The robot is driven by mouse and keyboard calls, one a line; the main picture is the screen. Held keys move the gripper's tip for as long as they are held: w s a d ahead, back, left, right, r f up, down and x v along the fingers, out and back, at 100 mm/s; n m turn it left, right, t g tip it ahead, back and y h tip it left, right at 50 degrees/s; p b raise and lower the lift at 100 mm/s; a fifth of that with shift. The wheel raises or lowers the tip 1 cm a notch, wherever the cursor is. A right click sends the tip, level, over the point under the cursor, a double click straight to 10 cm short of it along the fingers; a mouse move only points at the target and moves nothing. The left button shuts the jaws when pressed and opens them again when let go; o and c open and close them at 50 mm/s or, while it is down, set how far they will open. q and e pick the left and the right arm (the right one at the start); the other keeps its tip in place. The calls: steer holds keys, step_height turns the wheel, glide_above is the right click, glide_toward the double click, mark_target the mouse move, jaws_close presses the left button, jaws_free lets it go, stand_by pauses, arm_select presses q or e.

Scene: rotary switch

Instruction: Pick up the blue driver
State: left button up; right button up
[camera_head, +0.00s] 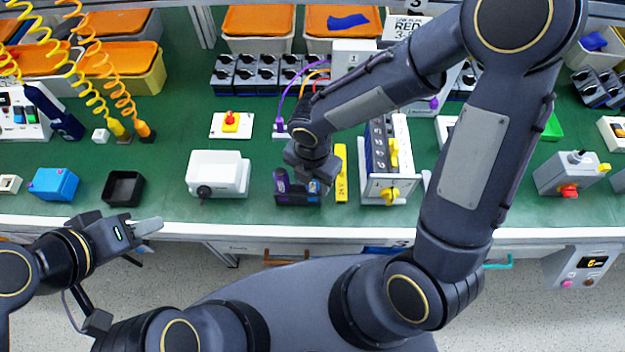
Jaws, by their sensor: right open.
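A small blue-purple handle (281,180), which may be the blue driver, stands upright at the left end of a dark holder (298,199) near the table's front edge. My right gripper (312,178) points down right over this holder, just right of the handle. It is open; its fingertips are partly hidden, and I cannot tell whether they touch anything. My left gripper (149,226) is in front of the table's edge at the left, away from the holder. Its fingers are seen side-on, so their opening does not show.
A yellow block (341,173) stands close right of the holder, then a switch panel (386,165). A white box (218,174) is to the left. A dark navy tool (55,112) hangs by a yellow coiled cord at far left.

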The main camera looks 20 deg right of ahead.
steer(key=c, duration=1.1)
step_height(320, 180, up, 10)
steer(key=shift+r+p, duration=0.1)
steer(key=shift+p, duration=0.4)
steer(key=shift+o, duration=1.4)
jaws_close()
step_height(320, 180, up, 7)
steer(key=p, duration=0.7)
steer(key=shift+r, duration=0.2)
